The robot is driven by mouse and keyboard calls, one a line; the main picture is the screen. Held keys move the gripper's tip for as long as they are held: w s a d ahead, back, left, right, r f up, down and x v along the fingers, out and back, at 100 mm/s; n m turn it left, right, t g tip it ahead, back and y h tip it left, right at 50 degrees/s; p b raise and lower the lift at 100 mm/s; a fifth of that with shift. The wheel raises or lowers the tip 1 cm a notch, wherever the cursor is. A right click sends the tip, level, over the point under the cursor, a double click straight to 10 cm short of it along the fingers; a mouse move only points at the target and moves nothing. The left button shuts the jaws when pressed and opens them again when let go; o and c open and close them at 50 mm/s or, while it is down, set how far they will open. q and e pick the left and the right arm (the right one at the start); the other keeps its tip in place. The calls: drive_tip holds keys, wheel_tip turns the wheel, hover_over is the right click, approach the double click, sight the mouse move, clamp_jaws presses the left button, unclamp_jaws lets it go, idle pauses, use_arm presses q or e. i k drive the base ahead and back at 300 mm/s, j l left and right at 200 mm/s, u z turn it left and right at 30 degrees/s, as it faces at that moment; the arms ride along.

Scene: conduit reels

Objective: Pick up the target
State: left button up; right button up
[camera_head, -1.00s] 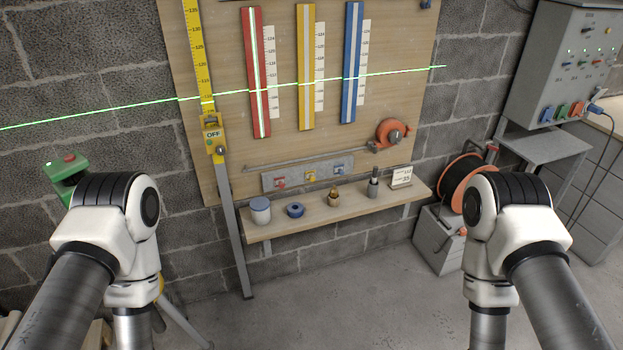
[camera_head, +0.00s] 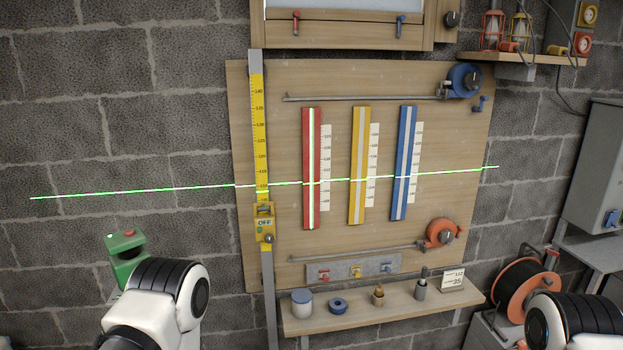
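Nothing in view is plainly marked as the target, so I cannot tell which thing it is. On the small wooden shelf (camera_head: 385,316) stand a white jar with a blue lid (camera_head: 302,303), a blue ring (camera_head: 338,306), a small brass-coloured piece (camera_head: 378,296), a grey cylinder with a dark top (camera_head: 421,289) and a small white card with numbers (camera_head: 453,281). Parts of both my arms show at the bottom left and bottom right, but neither gripper is in view.
A wooden board (camera_head: 450,140) holds red (camera_head: 311,201), yellow (camera_head: 358,201) and blue (camera_head: 405,165) strips beside scales. A yellow box marked OFF (camera_head: 264,222) sits on a yellow ruled post. A green laser line crosses the board. An orange-rimmed reel (camera_head: 524,289) stands right.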

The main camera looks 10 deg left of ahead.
sight(356, 271)
drive_tip(key=i+l+u, duration=0.1)
drive_tip(key=i+l, duration=0.2)
drive_tip(key=i+l+u, duration=0.1)
drive_tip(key=i+l, duration=0.2)
drive_tip(key=i+l+u, duration=0.1)
drive_tip(key=i+l, duration=0.2)
drive_tip(key=i+l+u, duration=0.1)
drive_tip(key=i+l, duration=0.15)
drive_tip(key=l, duration=0.2)
drive_tip(key=i+l+u, duration=0.1)
drive_tip(key=i+l, duration=0.15)
drive_tip(key=l, duration=0.15)
drive_tip(key=i+l+u, duration=0.1)
drive_tip(key=i+l, duration=0.15)
drive_tip(key=l, duration=0.15)
drive_tip(key=i+l+u, duration=0.1)
drive_tip(key=i+l, duration=0.15)
drive_tip(key=l, duration=0.2)
